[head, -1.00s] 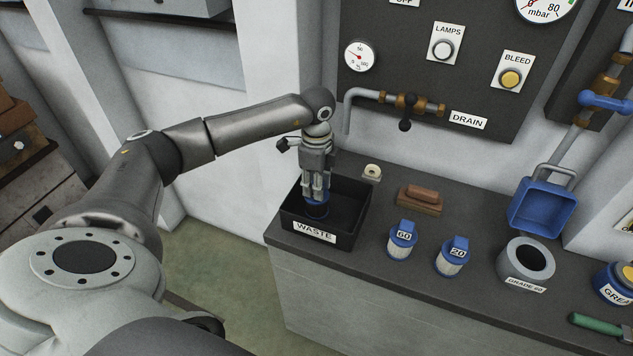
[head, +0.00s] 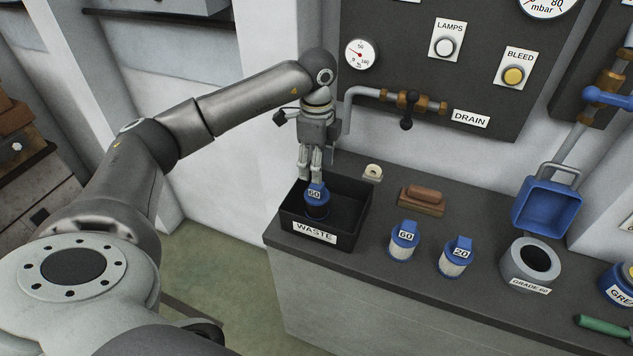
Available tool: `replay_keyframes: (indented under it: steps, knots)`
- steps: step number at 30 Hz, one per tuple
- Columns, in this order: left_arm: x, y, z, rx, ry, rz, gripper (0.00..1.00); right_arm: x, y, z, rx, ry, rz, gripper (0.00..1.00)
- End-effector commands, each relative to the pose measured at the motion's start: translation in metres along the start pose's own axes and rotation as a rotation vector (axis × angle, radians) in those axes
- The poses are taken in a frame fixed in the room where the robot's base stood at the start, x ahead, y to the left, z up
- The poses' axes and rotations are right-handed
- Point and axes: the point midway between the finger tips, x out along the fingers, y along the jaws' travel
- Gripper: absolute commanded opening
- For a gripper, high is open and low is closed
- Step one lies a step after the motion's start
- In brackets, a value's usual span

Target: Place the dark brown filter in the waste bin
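The dark filter (head: 317,211) stands in the black waste bin (head: 313,233), with its blue cap and "60" tag facing me. Its lower part is dark and hard to tell from the bin's inside. My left gripper (head: 310,178) is just above and behind the filter's cap, pointing down. My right gripper is not in view.
Two pale filters with blue caps, tagged 60 (head: 404,240) and 20 (head: 456,257), stand right of the bin. A brown-topped brush (head: 422,197), grey housing (head: 531,264) and blue scoop (head: 547,206) are further along. The drain pipe (head: 361,96) is near my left wrist.

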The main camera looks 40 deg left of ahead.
Motion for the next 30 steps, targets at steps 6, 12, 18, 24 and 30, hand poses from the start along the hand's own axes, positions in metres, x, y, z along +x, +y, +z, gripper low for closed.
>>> replay_keyframes:
  steps: [6, 12, 18, 24, 30]
  knots:
    - [-0.039, -0.001, -0.001, 0.001, 0.002, -0.003, 0.5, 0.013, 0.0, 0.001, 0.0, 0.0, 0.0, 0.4]
    - [-0.054, 0.0, 0.0, 0.001, 0.0, 0.0, 0.5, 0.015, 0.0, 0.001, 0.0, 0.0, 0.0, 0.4]
    - [-0.056, 0.0, 0.0, 0.001, 0.0, 0.001, 0.5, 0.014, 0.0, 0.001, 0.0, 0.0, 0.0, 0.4]
    - [-0.056, 0.0, 0.0, 0.001, 0.0, 0.001, 0.5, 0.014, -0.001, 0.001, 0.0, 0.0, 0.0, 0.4]
    - [-0.055, 0.0, 0.0, 0.001, 0.0, 0.001, 0.5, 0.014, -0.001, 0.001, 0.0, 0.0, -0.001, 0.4]
